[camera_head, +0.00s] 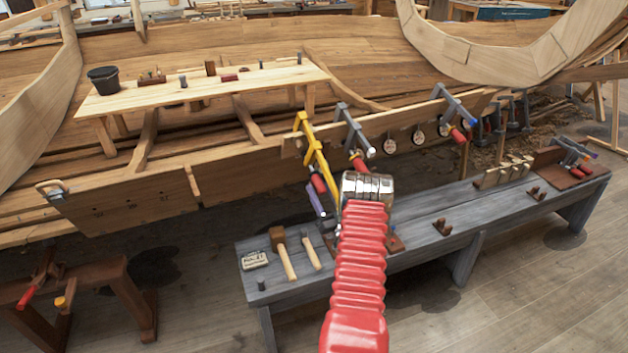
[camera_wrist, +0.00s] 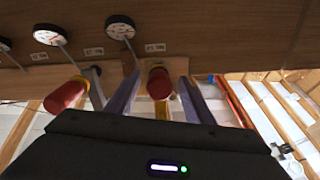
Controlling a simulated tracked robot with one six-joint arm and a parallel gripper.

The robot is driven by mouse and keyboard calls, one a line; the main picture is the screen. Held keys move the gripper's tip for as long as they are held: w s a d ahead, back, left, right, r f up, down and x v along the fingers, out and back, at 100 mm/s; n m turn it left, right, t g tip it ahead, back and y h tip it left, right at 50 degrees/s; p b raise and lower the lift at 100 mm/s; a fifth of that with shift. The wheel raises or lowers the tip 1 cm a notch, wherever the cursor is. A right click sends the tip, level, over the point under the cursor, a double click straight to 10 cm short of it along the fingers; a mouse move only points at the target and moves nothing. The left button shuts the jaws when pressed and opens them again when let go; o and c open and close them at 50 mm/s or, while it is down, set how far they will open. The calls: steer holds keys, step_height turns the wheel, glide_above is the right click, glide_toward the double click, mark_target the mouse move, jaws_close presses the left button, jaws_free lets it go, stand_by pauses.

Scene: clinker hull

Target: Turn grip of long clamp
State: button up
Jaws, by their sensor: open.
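A yellow clamp (camera_head: 314,150), the longest-looking one, hangs on the plank's edge with a red grip (camera_head: 319,182) at its lower end. In the wrist view a red grip (camera_wrist: 158,83) with a yellow bar behind it shows between the two purplish fingers of my gripper (camera_wrist: 160,92). The fingers are open on either side of it; I cannot tell whether they touch it. In the head view my red arm and its metal wrist hide most of the gripper. A grey-blue clamp (camera_head: 352,127) with its own red grip (camera_wrist: 66,95) is beside it.
Another grey clamp (camera_head: 455,105) hangs farther right on the plank (camera_head: 405,120). Round dials (camera_wrist: 121,27) hang along the plank. A grey bench (camera_head: 400,217) below holds a mallet (camera_head: 284,255) and other tools. Open floor lies in front of the bench.

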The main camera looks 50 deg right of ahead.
mark_target(314, 179)
steer(key=x, duration=0.5)
steer(key=shift+w+d+r, duration=0.15)
steer(key=shift+w, duration=0.1)
steer(key=c, duration=1)
